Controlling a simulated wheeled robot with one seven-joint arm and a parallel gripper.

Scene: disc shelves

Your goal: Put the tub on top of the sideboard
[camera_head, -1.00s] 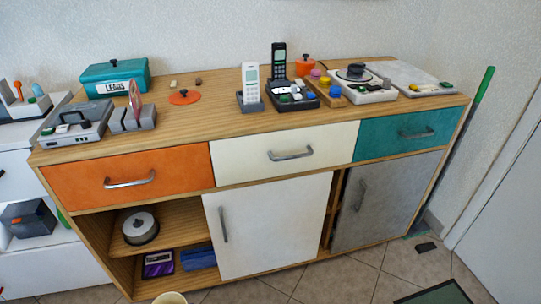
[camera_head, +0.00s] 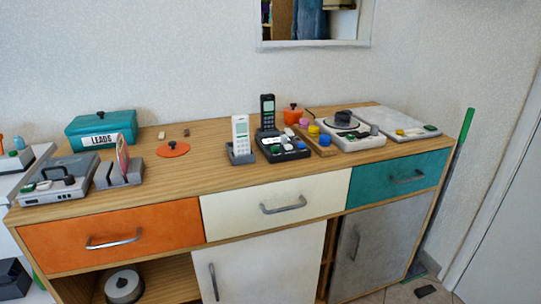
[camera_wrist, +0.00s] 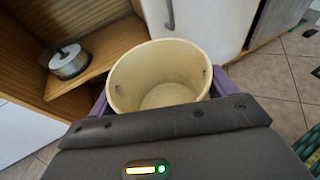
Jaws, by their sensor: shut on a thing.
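The tub (camera_wrist: 158,80) is cream, round and open-topped, and looks empty inside. In the wrist view it sits between the purple fingers of my gripper (camera_wrist: 160,98), which is shut on it, in front of the sideboard's open lower shelf. My gripper and the tub are out of the head view. The sideboard (camera_head: 215,132) has a wooden top, with an orange, a white and a teal drawer front below it.
On the top stand a teal LEADS box (camera_head: 100,128), a grey device (camera_head: 55,180), an orange lid (camera_head: 173,149), phones (camera_head: 241,138), a black tray (camera_head: 283,147) and a turntable (camera_head: 345,130). Bare wood shows along the front middle. A disc spindle (camera_wrist: 68,60) is on the lower shelf.

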